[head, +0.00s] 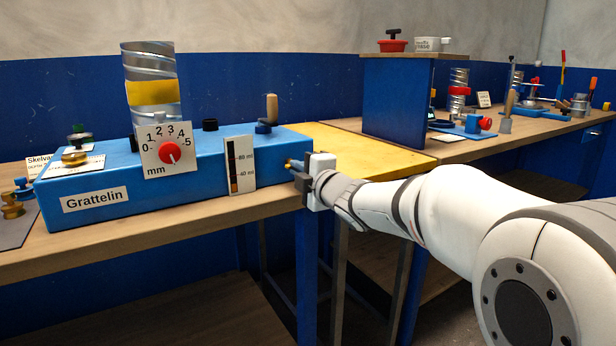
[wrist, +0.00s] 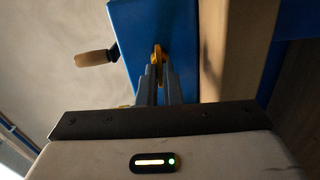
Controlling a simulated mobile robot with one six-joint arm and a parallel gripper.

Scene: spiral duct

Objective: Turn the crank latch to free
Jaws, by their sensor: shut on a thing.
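A long blue box (head: 230,160) labelled Grattelin stands on the wooden bench. A small brass-coloured piece (head: 293,164), likely the crank latch, sits at its right end face. My gripper (head: 302,174) reaches this end from the right, its fingers partly hidden by its own body. In the wrist view the fingers (wrist: 160,75) are close together on the brass piece (wrist: 157,54), against the blue end face (wrist: 135,35). A wooden-handled crank (head: 271,108) stands upright on the box top; its handle also shows in the wrist view (wrist: 95,57).
A yellow board (head: 375,150) lies right of the box. A blue-sided shelf (head: 395,100) stands behind.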

